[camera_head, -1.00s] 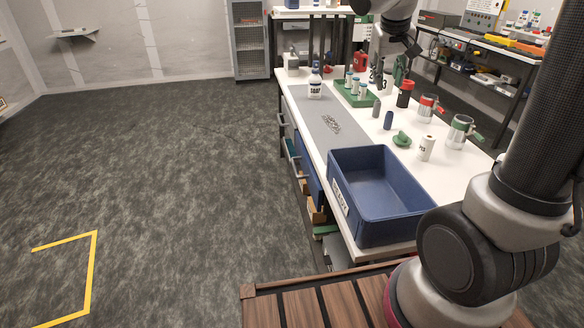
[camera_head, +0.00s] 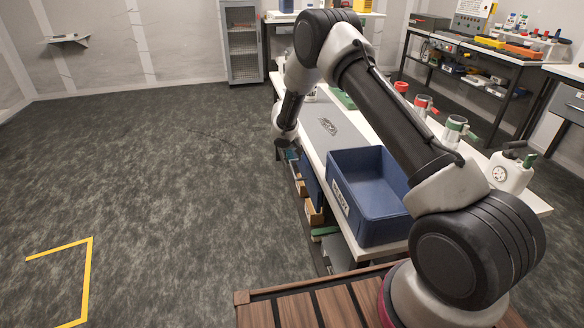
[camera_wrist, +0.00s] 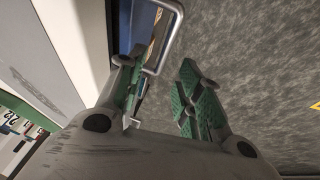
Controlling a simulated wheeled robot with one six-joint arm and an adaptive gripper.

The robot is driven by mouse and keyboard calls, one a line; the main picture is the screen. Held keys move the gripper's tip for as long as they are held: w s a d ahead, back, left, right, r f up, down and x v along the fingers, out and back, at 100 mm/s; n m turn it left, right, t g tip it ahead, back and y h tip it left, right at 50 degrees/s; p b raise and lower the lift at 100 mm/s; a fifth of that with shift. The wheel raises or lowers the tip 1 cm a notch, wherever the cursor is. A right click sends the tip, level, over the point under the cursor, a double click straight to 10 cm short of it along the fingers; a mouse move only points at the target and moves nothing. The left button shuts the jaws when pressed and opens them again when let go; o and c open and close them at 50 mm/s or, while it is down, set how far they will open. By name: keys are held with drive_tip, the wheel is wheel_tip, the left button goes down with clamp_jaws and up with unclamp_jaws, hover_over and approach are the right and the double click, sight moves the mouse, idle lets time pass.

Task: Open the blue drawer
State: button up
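My gripper (camera_wrist: 157,78) is open, with green pads on both fingers. In the head view my gripper (camera_head: 279,146) hangs at the bench's left side, small and partly hidden by its own wrist. In the wrist view a pale metal bar handle (camera_wrist: 167,40) reaches into the gap between the fingertips, nearer the left finger; contact cannot be told. A narrow blue strip (camera_wrist: 124,28) shows behind the left finger. In the head view a dark blue front (camera_head: 312,181) shows under the benchtop, largely hidden by the blue bin and bench edge. Which drawer the handle belongs to is unclear.
A blue bin (camera_head: 344,190) stands on the near end of the white bench. A grey mat (camera_head: 322,120) lies farther along it. Cardboard-coloured boxes (camera_head: 313,212) sit below. The carpet (camera_head: 150,180) left of the bench is clear.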

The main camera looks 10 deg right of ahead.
sight(292, 169)
drive_tip(key=x, duration=0.6)
drive_tip(key=a+x, duration=0.1)
drive_tip(key=x, duration=0.2)
drive_tip(key=shift+f, duration=0.4)
drive_tip(key=shift+c, duration=0.3)
clamp_jaws()
